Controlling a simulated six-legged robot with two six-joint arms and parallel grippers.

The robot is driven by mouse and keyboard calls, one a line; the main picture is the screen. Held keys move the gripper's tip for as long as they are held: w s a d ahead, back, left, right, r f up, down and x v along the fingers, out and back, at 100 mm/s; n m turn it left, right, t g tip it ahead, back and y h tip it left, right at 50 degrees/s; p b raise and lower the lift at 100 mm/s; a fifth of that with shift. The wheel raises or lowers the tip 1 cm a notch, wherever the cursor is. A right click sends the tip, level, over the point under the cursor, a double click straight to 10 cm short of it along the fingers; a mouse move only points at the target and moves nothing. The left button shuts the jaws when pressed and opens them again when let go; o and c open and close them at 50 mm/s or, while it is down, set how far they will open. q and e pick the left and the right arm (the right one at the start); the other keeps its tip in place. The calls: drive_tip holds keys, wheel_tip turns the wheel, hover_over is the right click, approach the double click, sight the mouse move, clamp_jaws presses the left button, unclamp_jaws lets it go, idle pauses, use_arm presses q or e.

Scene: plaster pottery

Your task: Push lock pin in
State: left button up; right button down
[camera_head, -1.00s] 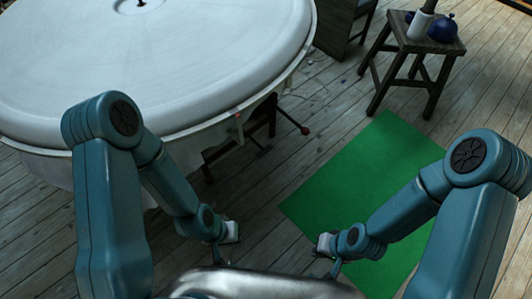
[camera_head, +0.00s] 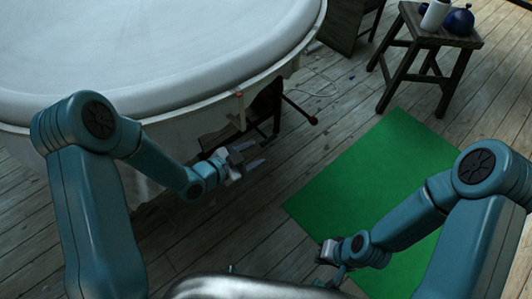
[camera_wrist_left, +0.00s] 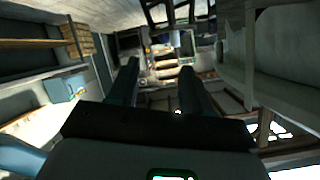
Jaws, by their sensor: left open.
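A small red piece (camera_head: 239,95) sits on the near right rim of the large round white basin (camera_head: 275,75); it may be the lock pin, but it is too small to tell. My left gripper (camera_head: 260,153) is open and empty, below the rim and left of the red knob, apart from both. Its two dark, spread fingers show in the left wrist view (camera_wrist_left: 159,75) with nothing between them. My right gripper (camera_head: 323,254) hangs low over the floor beside the green mat; its jaws are unclear.
The green mat (camera_head: 375,180) lies on the plank floor (camera_head: 235,235). A wooden stool (camera_head: 425,45) holds a white bottle (camera_head: 435,14) and a blue round pot (camera_head: 459,20). Dark legs stand under the basin. The floor between my arms is clear.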

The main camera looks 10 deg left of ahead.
use_arm(q)
drive_tip(key=w+a+f+m+t+h+b, duration=0.3)
drive_tip(key=f+m+b, duration=0.35)
drive_tip(key=b, duration=2.25)
approach(266, 142)
drive_tip(key=shift+m, duration=0.35)
drive_tip(key=b+x, duration=0.1)
drive_tip(key=x, duration=0.2)
drive_tip(key=b+x, duration=0.1)
drive_tip(key=x, duration=0.3)
drive_tip(key=f+b+x, duration=0.1)
drive_tip(key=x, duration=0.2)
drive_tip(key=shift+w+b, duration=0.35)
drive_tip(key=shift+w, duration=0.05)
use_arm(e)
wheel_tip(266, 142, down, 35)
drive_tip(key=w+d+t, duration=0.1)
drive_tip(key=w, duration=0.1)
drive_tip(key=shift+w+d+f, duration=0.15)
drive_tip(key=shift+w+f, duration=0.05)
drive_tip(key=shift+w, duration=0.05)
use_arm(q)
drive_tip(key=shift+c, duration=0.3)
